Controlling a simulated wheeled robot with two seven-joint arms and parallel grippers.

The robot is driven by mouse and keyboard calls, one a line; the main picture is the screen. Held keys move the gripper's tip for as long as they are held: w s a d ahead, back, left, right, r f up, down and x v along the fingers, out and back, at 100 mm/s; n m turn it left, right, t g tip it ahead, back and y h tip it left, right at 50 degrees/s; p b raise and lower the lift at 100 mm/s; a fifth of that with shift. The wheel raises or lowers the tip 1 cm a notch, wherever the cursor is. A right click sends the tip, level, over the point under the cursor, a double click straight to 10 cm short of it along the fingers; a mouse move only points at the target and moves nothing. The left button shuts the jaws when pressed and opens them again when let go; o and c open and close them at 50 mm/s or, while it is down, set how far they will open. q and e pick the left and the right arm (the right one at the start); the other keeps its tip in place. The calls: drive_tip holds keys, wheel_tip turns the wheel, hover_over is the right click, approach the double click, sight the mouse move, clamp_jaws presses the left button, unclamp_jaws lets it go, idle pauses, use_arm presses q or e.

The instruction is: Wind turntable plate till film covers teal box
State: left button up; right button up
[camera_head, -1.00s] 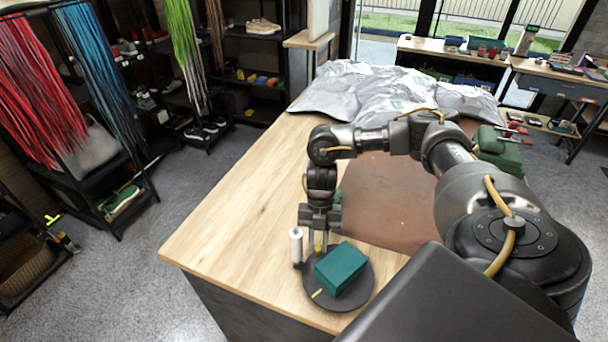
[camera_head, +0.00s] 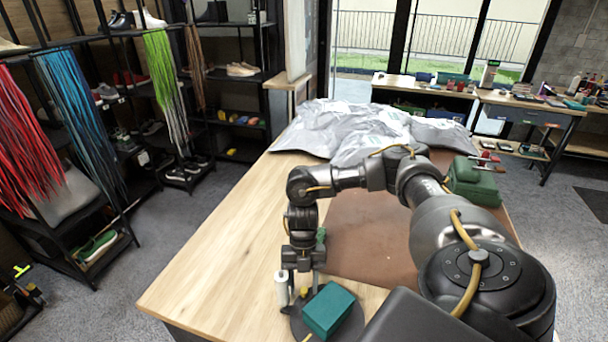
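The teal box (camera_head: 328,310) sits on the dark round turntable plate (camera_head: 353,328) at the near edge of the wooden table. A white film roll (camera_head: 282,289) stands upright at the plate's left side. No film can be made out on the visible faces of the box. My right gripper (camera_head: 303,287) points down just behind the box, at the plate's far rim beside the roll. A small yellow part shows between its fingers. Its fingertips are partly hidden, so its opening cannot be told. My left gripper is out of view.
The wooden table (camera_head: 215,255) is bare to the left. A brown mat (camera_head: 375,235) lies to the right, with a crumpled silver sheet (camera_head: 350,130) at the back and a green case (camera_head: 474,182) at the right. Shelves with shoes and laces stand at the left.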

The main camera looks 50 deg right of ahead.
drive_tip(key=shift+w+d+r, duration=0.15)
drive_tip(key=shift+r, duration=0.2)
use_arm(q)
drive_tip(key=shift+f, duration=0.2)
use_arm(e)
drive_tip(key=v, duration=1)
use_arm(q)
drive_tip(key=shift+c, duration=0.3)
use_arm(e)
drive_tip(key=shift+c, duration=0.3)
